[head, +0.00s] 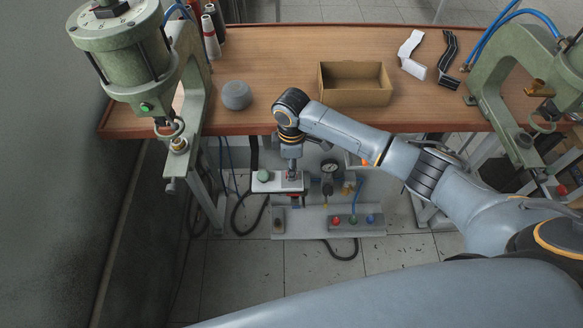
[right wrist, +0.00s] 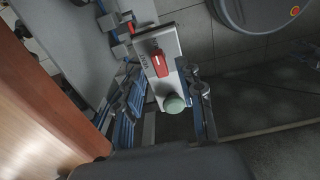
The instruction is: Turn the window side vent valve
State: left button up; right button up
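A pale valve plate with a red lever handle (right wrist: 160,62) and a green round knob (right wrist: 175,104) shows in the right wrist view. Dark lettering, seemingly "VENT", lies beside the lever. In the head view the plate (head: 262,185) and green knob (head: 264,175) sit below the bench's front edge. My right gripper (head: 291,172) points down over the plate's right part and hides most of the lever. In the right wrist view its fingers (right wrist: 165,98) are apart, with the plate between them; contact cannot be told. My left gripper is not in view.
A wooden bench (head: 285,55) carries a box (head: 355,85), a grey round piece (head: 236,95) and green presses at left (head: 120,40) and right (head: 520,85). A lower panel (head: 310,222) has a gauge (head: 329,167) and coloured buttons. Hoses hang nearby. Tiled floor lies in front.

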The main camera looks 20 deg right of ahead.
jog(key=shift+f, duration=1.3)
grip_shut()
